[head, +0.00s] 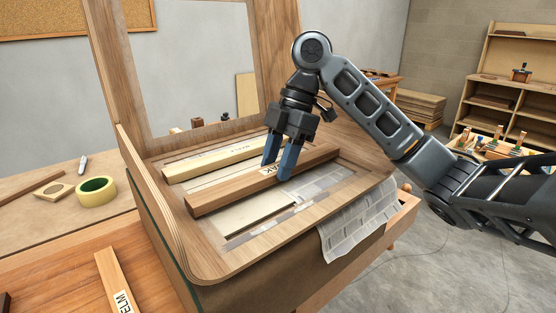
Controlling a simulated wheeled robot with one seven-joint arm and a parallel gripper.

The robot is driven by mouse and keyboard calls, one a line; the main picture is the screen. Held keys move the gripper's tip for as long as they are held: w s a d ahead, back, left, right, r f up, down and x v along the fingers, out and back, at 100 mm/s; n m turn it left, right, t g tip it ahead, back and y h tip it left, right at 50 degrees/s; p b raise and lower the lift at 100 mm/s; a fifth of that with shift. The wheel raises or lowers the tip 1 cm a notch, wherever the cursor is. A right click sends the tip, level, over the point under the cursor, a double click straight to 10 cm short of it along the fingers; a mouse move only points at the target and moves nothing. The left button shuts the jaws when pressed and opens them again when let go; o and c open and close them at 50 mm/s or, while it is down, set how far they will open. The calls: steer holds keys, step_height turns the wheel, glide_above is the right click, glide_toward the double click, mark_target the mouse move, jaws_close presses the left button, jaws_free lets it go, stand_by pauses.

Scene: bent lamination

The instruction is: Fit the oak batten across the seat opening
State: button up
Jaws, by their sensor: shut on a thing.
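A brown batten (225,194) lies in the gripper's grasp over the seat opening (270,212), running from the left side toward the right. Its label is partly covered by a finger; the visible letters fit OAK, though I cannot read the whole word. My gripper (278,171) points down with its blue fingers shut on this batten near its middle. I cannot tell whether the batten's ends touch the seat frame (237,264) or hang slightly above it. A paler batten (205,163), its label hard to read, lies across the opening farther back, roughly parallel.
A batten marked ELM (114,278) lies on the wooden bench at lower left. A tape roll (96,191) sits on the left table. Newspaper (357,220) hangs over the seat's right front edge. The tall back frame (106,65) rises behind the seat.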

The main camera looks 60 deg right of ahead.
steer(key=shift+f, duration=0.3)
stand_by(0.5)
steer(key=o, duration=1.3)
steer(key=shift+c, duration=0.2)
step_height(320, 180, up, 8)
steer(key=p, duration=0.7)
steer(key=shift+r, duration=0.2)
step_height(320, 180, up, 8)
steer(key=shift+f, duration=0.2)
